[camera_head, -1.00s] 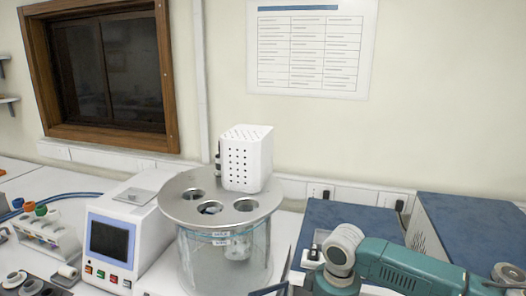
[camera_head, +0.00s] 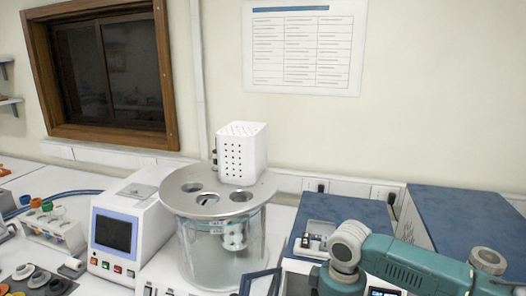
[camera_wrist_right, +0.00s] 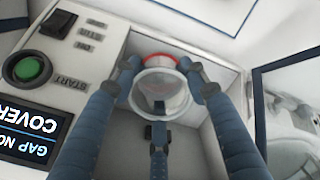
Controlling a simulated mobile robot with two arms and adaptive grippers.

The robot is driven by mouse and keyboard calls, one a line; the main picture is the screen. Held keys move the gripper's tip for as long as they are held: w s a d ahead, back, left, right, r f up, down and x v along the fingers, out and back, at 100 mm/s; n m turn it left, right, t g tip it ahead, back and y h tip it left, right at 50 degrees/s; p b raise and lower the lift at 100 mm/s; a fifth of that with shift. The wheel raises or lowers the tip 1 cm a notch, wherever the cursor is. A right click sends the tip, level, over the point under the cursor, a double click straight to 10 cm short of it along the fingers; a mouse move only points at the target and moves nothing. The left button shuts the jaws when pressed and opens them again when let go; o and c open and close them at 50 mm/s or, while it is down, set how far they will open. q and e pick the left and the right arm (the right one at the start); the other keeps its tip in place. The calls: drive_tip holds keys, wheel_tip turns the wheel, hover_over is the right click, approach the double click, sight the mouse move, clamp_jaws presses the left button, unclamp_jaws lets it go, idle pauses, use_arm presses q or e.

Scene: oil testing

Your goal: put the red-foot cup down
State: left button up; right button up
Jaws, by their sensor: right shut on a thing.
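In the right wrist view, the red-foot cup (camera_wrist_right: 163,88) is a clear round cup with a red ring showing along its far edge. My right gripper (camera_wrist_right: 159,84) is shut on it, with dark blue fingers on both sides and a third finger at the near side. The cup is over a pale recessed bay of a device. I cannot tell whether it touches the floor of the bay. In the head view, the cup and the right fingers are out of frame; only my teal right arm shows. My left gripper is in no view.
The device beside the cup has a green START button (camera_wrist_right: 26,69) and a lit display (camera_wrist_right: 28,133). A dark-framed clear panel (camera_head: 262,284) stands near the right arm. A glass bath with a metal lid (camera_head: 178,198) and a white instrument with a screen (camera_head: 113,233) stand to the left.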

drive_tip(key=shift+r, duration=0.1)
drive_tip(key=shift+s+r, duration=0.1)
drive_tip(key=shift+s+r+m+b, duration=0.4)
drive_tip(key=shift+s+r+b, duration=0.1)
drive_tip(key=shift+b, duration=0.25)
drive_tip(key=m+b, duration=0.1)
drive_tip(key=s+r+m+b, duration=0.1)
drive_tip(key=b, duration=0.1)
drive_tip(key=shift+s+d+r, duration=0.2)
drive_tip(key=shift+s, duration=0.1)
use_arm(q)
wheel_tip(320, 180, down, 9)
drive_tip(key=b, duration=0.4)
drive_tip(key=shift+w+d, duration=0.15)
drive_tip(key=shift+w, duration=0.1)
use_arm(e)
drive_tip(key=s+d+m, duration=0.1)
drive_tip(key=s+m, duration=0.2)
drive_tip(key=s, duration=1.1)
drive_tip(key=shift+s+d+f+m, duration=0.15)
drive_tip(key=shift+s+f+m, duration=0.15)
drive_tip(key=shift+m, duration=0.1)
